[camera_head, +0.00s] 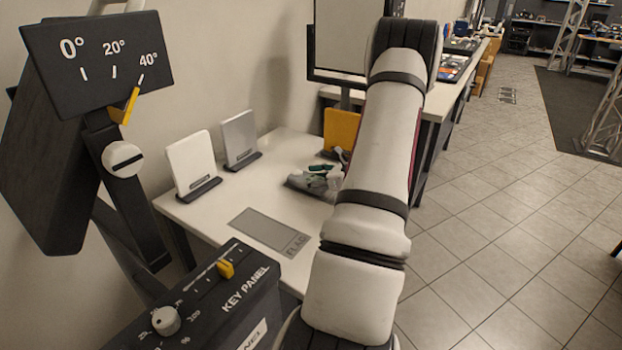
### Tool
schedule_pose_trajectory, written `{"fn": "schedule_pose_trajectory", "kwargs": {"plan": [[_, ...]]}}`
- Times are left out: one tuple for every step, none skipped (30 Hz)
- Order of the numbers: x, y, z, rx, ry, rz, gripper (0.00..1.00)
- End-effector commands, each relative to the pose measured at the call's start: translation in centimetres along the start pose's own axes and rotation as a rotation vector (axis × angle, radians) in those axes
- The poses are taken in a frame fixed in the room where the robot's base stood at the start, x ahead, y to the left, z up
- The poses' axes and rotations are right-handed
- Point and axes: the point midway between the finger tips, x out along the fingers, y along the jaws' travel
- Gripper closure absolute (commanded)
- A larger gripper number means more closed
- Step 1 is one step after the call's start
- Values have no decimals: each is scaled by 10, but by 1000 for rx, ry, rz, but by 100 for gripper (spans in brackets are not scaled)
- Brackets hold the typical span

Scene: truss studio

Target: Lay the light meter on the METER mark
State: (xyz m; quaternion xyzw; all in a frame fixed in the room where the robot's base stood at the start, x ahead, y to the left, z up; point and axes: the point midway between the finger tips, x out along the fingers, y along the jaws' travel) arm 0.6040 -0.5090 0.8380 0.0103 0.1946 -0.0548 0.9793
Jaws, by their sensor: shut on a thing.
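I cannot make out the light meter or a mark reading METER in the head view. My gripper is hidden, most likely behind my own raised arm, so what it holds does not show. On the pale table (190,212) lies a flat grey mark (268,231) whose lettering appears to read FLAG. Nothing lies on that mark.
A white panel (190,160) and a grey panel (239,136) stand in dark bases at the table's back left. A yellow panel (340,128) stands near my arm. A dark key panel (215,300) and tilted lamp scale (98,60) fill the left foreground. Tiled floor (500,220) is open right.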

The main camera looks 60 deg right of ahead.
Motion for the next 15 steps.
{"fn": "schedule_pose_trajectory", "kwargs": {"plan": [[0,0,-1,0,-1,0,81],[1,0,-2,0,0,0,81],[2,0,-3,0,0,0,81],[2,0,-4,0,0,0,81],[2,0,-4,0,0,0,81],[2,0,-5,1,0,0,44],[2,0,-4,1,0,0,38],[2,0,-4,0,0,0,31],[2,0,-4,1,0,0,29],[2,0,-4,0,0,0,29],[2,0,-4,0,0,0,29],[2,0,-4,0,0,0,29],[2,0,-4,0,0,0,29],[2,0,-4,0,0,0,29],[2,0,-4,0,0,0,29]]}}
